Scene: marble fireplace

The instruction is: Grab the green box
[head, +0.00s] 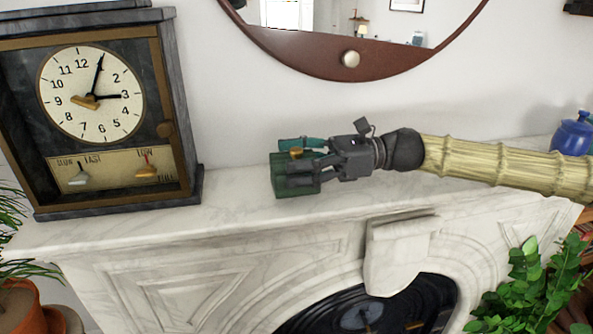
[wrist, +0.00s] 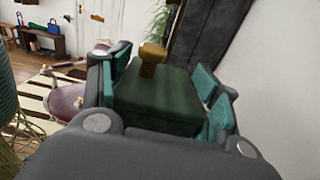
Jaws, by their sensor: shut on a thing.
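The green box (head: 296,177) is dark green with a small gold-brown piece on top, and sits at the mantel in the middle of the head view. My gripper (head: 309,164) reaches it from the right, with its fingers around the box and shut on it. In the wrist view the green box (wrist: 160,95) lies between the teal finger pads of my gripper (wrist: 165,100), with the gold-brown piece at its far end. I cannot tell whether the box touches the mantel or is slightly above it.
A large dark clock (head: 95,115) stands on the white marble mantel (head: 230,215) to the left. A round wood-framed mirror (head: 350,60) hangs on the wall behind. A blue jar (head: 572,135) is at the far right. Plants flank the fireplace below. The mantel between clock and box is clear.

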